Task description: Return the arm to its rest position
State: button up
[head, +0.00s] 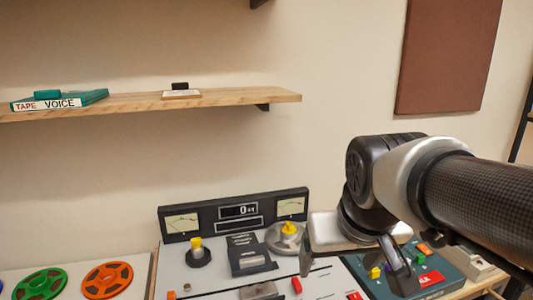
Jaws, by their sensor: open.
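My arm reaches in from the right edge in the head view. My gripper (356,276) points down over the right part of the tape machine (215,282), with its fingers apart and nothing seen between them. One finger shows beside the knob with a yellow top (289,229), the other over the dark control box (372,285). The gripper hides part of both devices. How high it is above them, I cannot tell.
A wooden shelf (225,97) on the wall holds a teal tape box (85,98) and a small black item (180,86). Green (40,284) and orange (107,280) reels lie at lower left. A brown panel (447,55) hangs at right. Bare wall lies between shelf and machine.

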jog(key=s+d+f, duration=0.1)
jog(key=s+d, duration=0.1)
jog(key=s, duration=0.4)
notch_tip(320, 180, up, 12)
jog(key=p, duration=1.2)
jog(key=shift+s+m+p, duration=0.35)
jog(key=shift+s+m, duration=0.05)
jog(key=shift+s, duration=0.05)
jog(key=shift+a, duration=0.15)
